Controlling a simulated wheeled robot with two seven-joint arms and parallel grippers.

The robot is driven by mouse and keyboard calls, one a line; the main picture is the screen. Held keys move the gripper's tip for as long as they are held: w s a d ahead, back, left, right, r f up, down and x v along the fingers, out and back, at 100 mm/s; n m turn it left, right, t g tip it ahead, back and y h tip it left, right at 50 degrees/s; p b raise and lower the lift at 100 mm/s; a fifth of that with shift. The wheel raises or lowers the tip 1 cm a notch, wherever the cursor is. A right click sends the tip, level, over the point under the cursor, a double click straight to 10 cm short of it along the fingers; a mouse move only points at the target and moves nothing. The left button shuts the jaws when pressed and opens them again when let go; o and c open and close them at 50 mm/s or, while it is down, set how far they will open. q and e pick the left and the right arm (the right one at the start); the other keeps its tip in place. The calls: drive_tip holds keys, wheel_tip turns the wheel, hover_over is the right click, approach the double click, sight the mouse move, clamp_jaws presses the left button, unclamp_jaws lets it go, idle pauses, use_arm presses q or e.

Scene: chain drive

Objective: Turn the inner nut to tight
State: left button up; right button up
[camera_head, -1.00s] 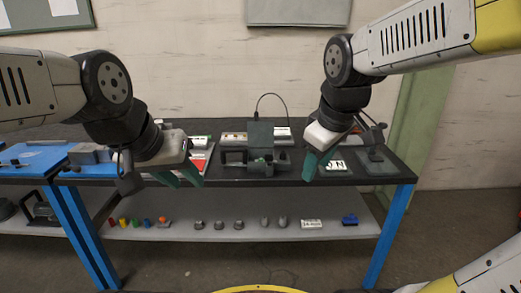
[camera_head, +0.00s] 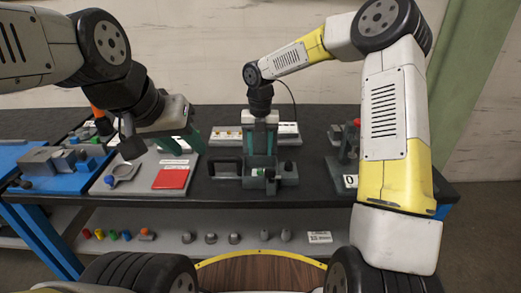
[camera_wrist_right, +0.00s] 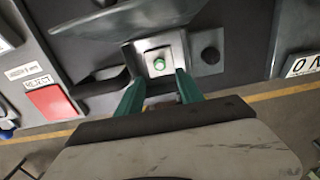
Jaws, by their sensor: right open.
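A dark grey fixture (camera_head: 228,182) stands on the bench in the head view. In the right wrist view, a small green round piece (camera_wrist_right: 160,64), possibly the inner nut, sits in a pale square recess. My right gripper (camera_head: 259,148) points down over the fixture. In the right wrist view its green fingers (camera_wrist_right: 158,88) are apart, with the green piece just beyond and between their tips; no grip shows. My left gripper (camera_head: 188,138) hangs over the left of the bench, away from the fixture; its fingers are partly hidden.
A light board with a red square (camera_head: 172,179) lies left of the fixture. A blue tray (camera_head: 62,180) with grey parts is further left. A pale strip with small parts (camera_head: 228,137) lies behind. A stand (camera_head: 345,140) is at the right. Small parts sit on the lower shelf (camera_head: 262,248).

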sight(260, 170)
wheel_tip(260, 170, down, 8)
drive_tip(key=shift+r, duration=0.15)
drive_tip(key=shift+c, duration=0.4)
clamp_jaws()
